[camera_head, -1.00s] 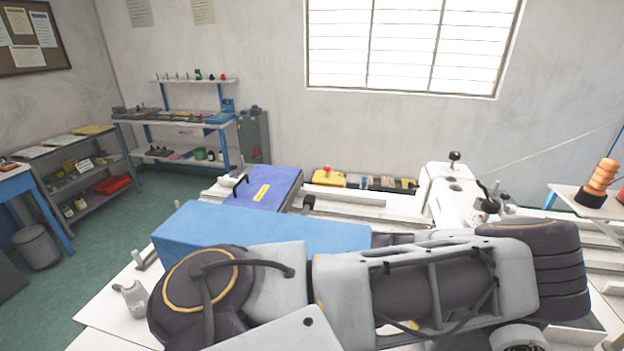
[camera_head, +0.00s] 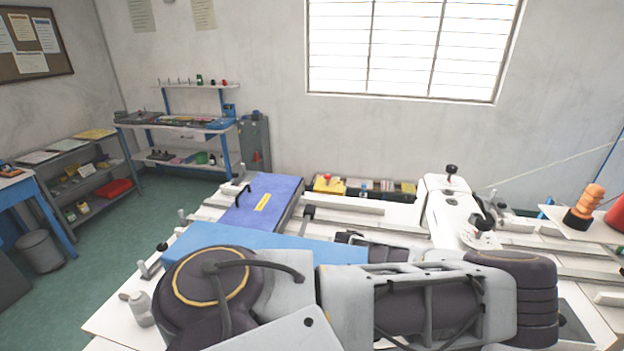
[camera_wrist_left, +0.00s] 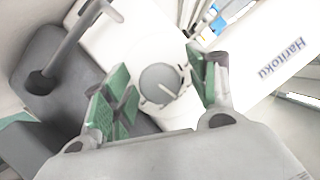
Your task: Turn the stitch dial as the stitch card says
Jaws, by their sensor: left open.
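In the left wrist view, a round grey dial (camera_wrist_left: 160,83) with a pale raised bar across it sits on the white machine body. My left gripper (camera_wrist_left: 152,90) has green-padded fingers spread apart, one on each side of the dial as seen; I cannot tell whether they touch it. In the head view, the white sewing machine (camera_head: 447,208) stands right of centre, with a marked white disc (camera_head: 481,239) under a black knob. My arm crosses the front and the gripper's fingers cannot be made out there. I cannot identify a stitch card. My right gripper is not in view.
A blue panel (camera_head: 262,203) and a light blue block (camera_head: 270,244) lie on the white table left of the machine. A grey bottle (camera_head: 142,310) stands front left. Thread cones (camera_head: 588,203) stand at right. A grey post (camera_wrist_left: 40,82) rises near the left finger.

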